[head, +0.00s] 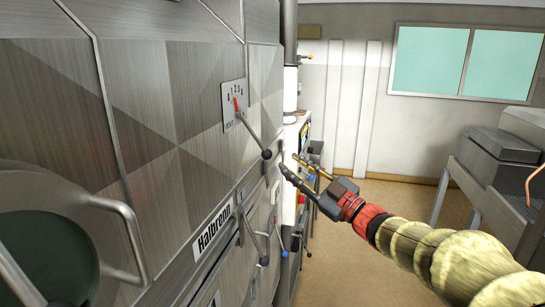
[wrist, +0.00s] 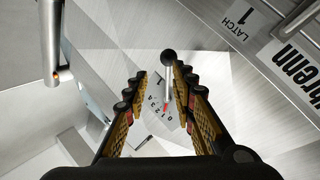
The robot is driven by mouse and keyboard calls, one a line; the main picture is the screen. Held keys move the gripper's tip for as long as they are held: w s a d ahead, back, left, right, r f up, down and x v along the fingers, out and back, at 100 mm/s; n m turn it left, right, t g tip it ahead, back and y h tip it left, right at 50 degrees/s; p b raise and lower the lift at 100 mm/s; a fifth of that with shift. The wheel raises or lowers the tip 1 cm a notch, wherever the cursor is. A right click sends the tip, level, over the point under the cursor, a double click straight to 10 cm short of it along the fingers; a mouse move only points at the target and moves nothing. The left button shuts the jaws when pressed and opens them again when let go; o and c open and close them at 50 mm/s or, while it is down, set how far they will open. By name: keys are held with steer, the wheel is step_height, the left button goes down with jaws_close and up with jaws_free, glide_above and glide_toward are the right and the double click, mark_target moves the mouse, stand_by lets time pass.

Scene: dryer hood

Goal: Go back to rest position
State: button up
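My gripper (head: 288,163) reaches in from the right in the head view, and its fingertips are close to the brushed-metal hood front (head: 150,120). In the wrist view my gripper (wrist: 154,76) has its two fingers apart, with nothing held between them. A lever with a black ball knob (head: 267,154) hangs from a numbered dial plate (head: 233,103) with a red pointer. In the head view the knob is just left of the fingertips, with a gap showing. In the wrist view the lever (wrist: 167,80) shows through the finger gap, knob (wrist: 169,56) near the tips.
A second lever with a dark knob (head: 264,261) and a blue-tipped one (head: 283,254) sit lower on the front. A curved handle (head: 132,235) stands out at lower left. Grey equipment (head: 500,155) stands at right. Brown floor (head: 350,260) shows between.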

steer(key=w+d+f+m+g+h, duration=0.1)
steer(key=w+d+f+m+h, duration=0.1)
steer(key=d+f+m+h, duration=1)
steer(key=s+d+f+g+h+b, duration=0.2)
steer(key=s+d+f+g+h, duration=0.15)
steer(key=s+d+f, duration=0.45)
steer(key=s+a+f+m+g+b, duration=0.1)
steer(key=s+f+g, duration=0.1)
steer(key=s+f, duration=0.35)
steer(key=s+a+f+m+g+b, duration=0.1)
steer(key=s+a+f+g, duration=0.15)
steer(key=s, duration=0.65)
steer(key=s+a+f+y+b, duration=0.1)
steer(key=s+a, duration=0.3)
steer(key=s, duration=0.4)
steer(key=s+a+f+g+b, duration=0.1)
steer(key=s+a+f+b, duration=0.2)
steer(key=s, duration=0.6)
steer(key=shift+a+f+m+y+b, duration=0.25)
steer(key=shift+a+m+y+b, duration=0.1)
steer(key=shift+a+b, duration=0.35)
